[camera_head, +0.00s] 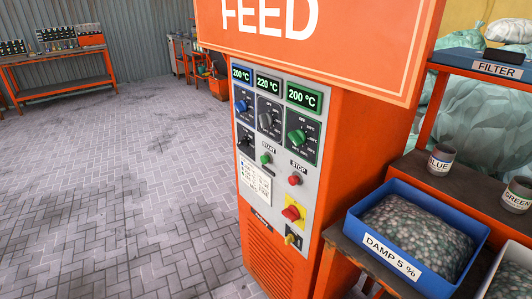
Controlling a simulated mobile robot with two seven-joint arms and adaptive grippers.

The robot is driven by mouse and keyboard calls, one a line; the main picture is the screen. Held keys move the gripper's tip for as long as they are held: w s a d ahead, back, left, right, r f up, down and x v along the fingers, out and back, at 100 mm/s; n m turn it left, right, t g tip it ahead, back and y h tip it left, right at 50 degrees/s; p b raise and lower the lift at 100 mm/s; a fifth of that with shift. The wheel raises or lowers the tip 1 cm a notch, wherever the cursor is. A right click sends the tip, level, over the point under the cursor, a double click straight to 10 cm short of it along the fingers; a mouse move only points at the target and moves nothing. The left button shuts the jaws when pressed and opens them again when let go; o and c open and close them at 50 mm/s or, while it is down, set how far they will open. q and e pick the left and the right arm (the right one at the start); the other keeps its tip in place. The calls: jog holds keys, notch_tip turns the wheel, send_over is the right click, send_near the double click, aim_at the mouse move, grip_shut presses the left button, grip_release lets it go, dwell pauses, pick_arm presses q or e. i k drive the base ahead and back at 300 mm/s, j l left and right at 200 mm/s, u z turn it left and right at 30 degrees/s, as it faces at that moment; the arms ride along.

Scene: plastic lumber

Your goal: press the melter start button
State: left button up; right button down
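The orange melter cabinet (345,130) stands in the middle of the view with a grey control panel (289,215) on its front. The green start button (265,159) sits under the START label, left of the red stop button (294,180) under STOP. Above them are three displays reading 200 °C, 220 °C and 200 °C, with a blue, a black and a green knob below. A red knob on a yellow plate (292,213) is lower on the panel. Neither of my grippers is in view.
An orange FEED sign (330,40) overhangs the panel. At right, a bench holds a blue DAMP 5 % bin (455,284) of pellets and cans labelled BLUE (440,161) and GREEN (518,196). The paved floor (130,190) left of the cabinet is clear. An orange workbench (58,57) stands at the far left.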

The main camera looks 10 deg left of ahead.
aim_at(264, 160)
jog(key=i+j+z, duration=0.2)
jog(key=j+z, duration=0.15)
jog(key=j, duration=0.85)
jog(key=j+z, duration=0.35)
jog(key=j, duration=0.85)
